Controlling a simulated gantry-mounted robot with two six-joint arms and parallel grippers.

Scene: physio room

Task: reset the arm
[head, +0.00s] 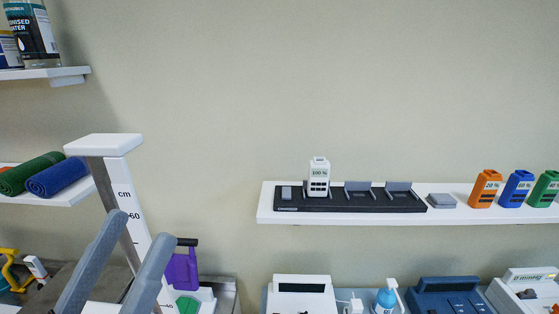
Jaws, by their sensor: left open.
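My left gripper (144,224) comes up from the bottom left of the head view. Its two grey fingers are apart, with nothing held between them. The tips point up in front of a white measuring post (127,197) marked in cm, which is partly hidden behind them. My right gripper is not in view.
A white wall shelf (350,217) carries a black charging rack (350,203) with a white 100 % battery (319,178), and orange (485,190), blue (516,190) and green (545,190) ones. Rolled towels (58,178) lie at left. Devices line the bottom.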

